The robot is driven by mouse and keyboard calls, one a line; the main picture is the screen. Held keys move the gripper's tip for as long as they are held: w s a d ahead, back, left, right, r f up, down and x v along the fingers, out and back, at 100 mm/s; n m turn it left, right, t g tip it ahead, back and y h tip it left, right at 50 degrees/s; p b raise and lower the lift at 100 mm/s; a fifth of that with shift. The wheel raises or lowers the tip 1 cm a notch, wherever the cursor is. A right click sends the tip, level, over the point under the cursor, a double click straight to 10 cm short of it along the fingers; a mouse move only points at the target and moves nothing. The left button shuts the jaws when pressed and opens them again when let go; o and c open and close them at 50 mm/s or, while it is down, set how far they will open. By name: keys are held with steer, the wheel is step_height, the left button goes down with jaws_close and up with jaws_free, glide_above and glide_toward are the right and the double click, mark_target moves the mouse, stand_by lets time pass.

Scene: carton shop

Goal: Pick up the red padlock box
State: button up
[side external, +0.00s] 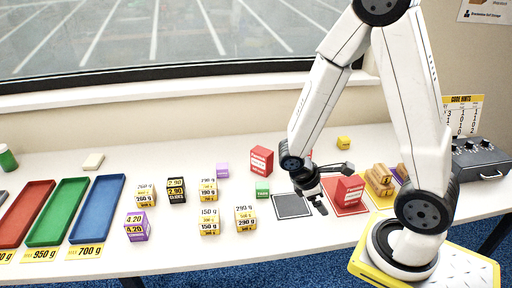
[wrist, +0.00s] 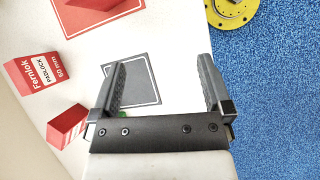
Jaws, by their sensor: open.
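In the side view, one red box (side external: 349,190) stands on the red mat at the right. Another red box (side external: 262,160) stands farther back and left. My gripper (side external: 333,190) is open and above the table, between the grey mat and the red mat. In the wrist view my open gripper (wrist: 160,62) has nothing between its fingers. A red box marked Fernlok Padlock 60 mm (wrist: 32,75) is left of the fingers, and a second red box (wrist: 65,125) is below it. I cannot tell surely which box matches which across views.
The grey mat (side external: 293,206) is bare. A green box (side external: 262,187) stands beside it. Yellow, black and purple boxes stand left, beyond them red, green and blue trays (side external: 98,208). Wooden-looking blocks (side external: 380,180) and a dark control box (side external: 480,158) are at the right.

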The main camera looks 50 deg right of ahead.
mark_target(347, 182)
steer(key=d+n+h, duration=0.6)
steer(key=d+n, duration=0.1)
steer(key=d, duration=0.1)
steer(key=shift+s+d+f+g, duration=0.2)
steer(key=shift+d+f+g, duration=0.1)
steer(key=shift+f+g, duration=0.15)
steer(key=shift+x, duration=1.3)
steer(key=shift+x, duration=2.6)
steer(key=shift+r, duration=0.1)
steer(key=shift+c, duration=0.2)
jaws_close()
